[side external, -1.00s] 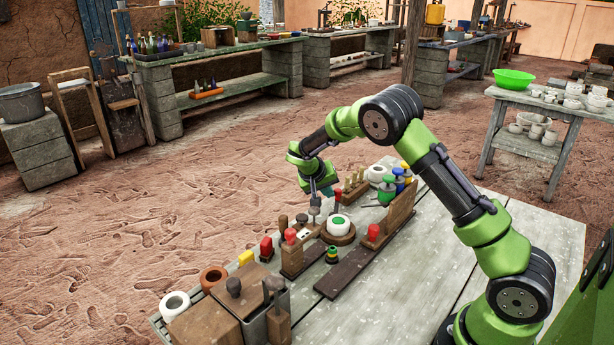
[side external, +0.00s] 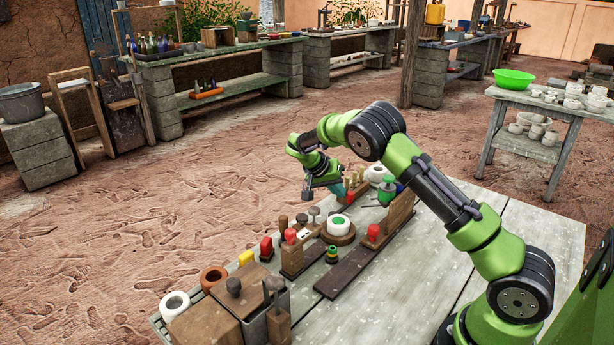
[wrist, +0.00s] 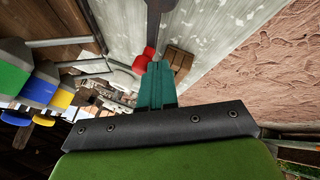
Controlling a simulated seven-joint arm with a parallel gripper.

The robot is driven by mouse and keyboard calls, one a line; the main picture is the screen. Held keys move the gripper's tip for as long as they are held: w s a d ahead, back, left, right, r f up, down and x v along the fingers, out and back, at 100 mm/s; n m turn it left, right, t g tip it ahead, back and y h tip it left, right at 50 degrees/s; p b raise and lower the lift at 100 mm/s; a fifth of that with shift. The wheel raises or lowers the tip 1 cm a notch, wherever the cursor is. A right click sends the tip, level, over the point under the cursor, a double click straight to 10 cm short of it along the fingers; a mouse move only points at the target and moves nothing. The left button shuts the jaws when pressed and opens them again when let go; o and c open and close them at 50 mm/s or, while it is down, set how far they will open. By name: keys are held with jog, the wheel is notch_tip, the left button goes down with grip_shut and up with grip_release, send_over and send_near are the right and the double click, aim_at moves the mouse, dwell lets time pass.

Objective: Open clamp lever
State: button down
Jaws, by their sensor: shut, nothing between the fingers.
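The clamp lever appears to be the red-tipped handle (side external: 350,196) at the far-left edge of the table. In the wrist view its red grip (wrist: 147,58) lies just beyond my fingertips, beside grey metal clamp parts (wrist: 120,69). My gripper (side external: 342,190) is shut and empty, with its teal fingers together and pointing right toward the red grip. In the wrist view the fingers (wrist: 156,72) overlap the lower part of the red grip. I cannot tell whether they touch it. The clamp's base is largely hidden.
Green (side external: 388,183), blue and yellow-topped items stand right of the gripper, near an upright wooden board (side external: 401,209). A white ring with a green centre (side external: 339,223) sits on a round wooden base in front. The table's right side (side external: 470,270) is clear.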

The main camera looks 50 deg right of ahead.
dwell(0.4)
jog(key=v, duration=1)
jog(key=shift+w, duration=0.2)
jog(key=shift+d, duration=0.1)
jog(key=s+a+r+n+t+y, duration=0.3)
jog(key=s+a, duration=0.3)
jog(key=s, duration=0.3)
jog(key=s+a+r+n+t+y, duration=0.3)
jog(key=s+a, duration=0.3)
jog(key=s, duration=0.3)
jog(key=s+a+r+n+t+y, duration=0.3)
jog(key=s+a+r, duration=0.2)
jog(key=s+a, duration=0.2)
jog(key=shift+s+r+t, duration=0.3)
jog(key=shift+s+t, duration=0.1)
jog(key=shift+s, duration=0.5)
